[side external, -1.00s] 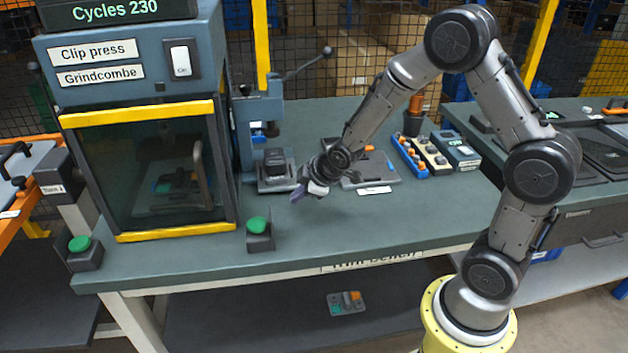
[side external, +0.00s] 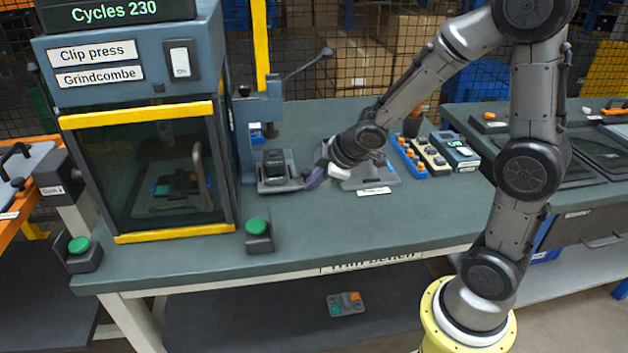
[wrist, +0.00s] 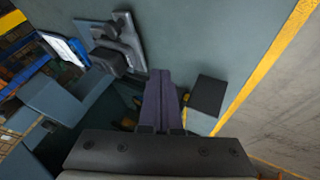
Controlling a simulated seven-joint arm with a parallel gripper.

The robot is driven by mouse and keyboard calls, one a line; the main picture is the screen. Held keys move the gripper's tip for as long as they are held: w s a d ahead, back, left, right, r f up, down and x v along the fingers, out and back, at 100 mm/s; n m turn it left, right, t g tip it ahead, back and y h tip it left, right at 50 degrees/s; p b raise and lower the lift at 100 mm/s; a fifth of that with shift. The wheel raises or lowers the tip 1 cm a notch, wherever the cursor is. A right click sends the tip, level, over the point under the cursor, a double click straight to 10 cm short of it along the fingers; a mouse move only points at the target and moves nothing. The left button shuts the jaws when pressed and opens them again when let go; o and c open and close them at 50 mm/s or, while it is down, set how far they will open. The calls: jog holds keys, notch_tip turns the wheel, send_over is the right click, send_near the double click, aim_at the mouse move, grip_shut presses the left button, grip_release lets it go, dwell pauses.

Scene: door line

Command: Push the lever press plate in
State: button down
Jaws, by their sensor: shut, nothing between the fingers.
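The lever press (side external: 262,115) is a blue-grey column with a long lever arm, standing right of the clip press. Its grey press plate (side external: 268,187) lies low in front of the column with a dark block (side external: 275,160) on it. My gripper (side external: 309,186) is shut and empty, with purple fingers angled down to the left. The fingertips are just right of the plate's front right corner; I cannot tell whether they touch it. The shut fingers also show in the middle of the wrist view (wrist: 160,100).
The clip press (side external: 140,120) stands at the left, with a green button box (side external: 258,235) to its front right. A grey fixture tray (side external: 385,178) lies behind my wrist, and small part bins (side external: 410,157) stand further right. The bench front (side external: 330,230) is clear.

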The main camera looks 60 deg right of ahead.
jog(key=s+d, duration=0.4)
jog(key=shift+x, duration=2.6)
jog(key=x, duration=0.5)
jog(key=shift+w+f, duration=0.1)
jog(key=shift+w, duration=0.15)
jog(key=shift+w+d, duration=1.35)
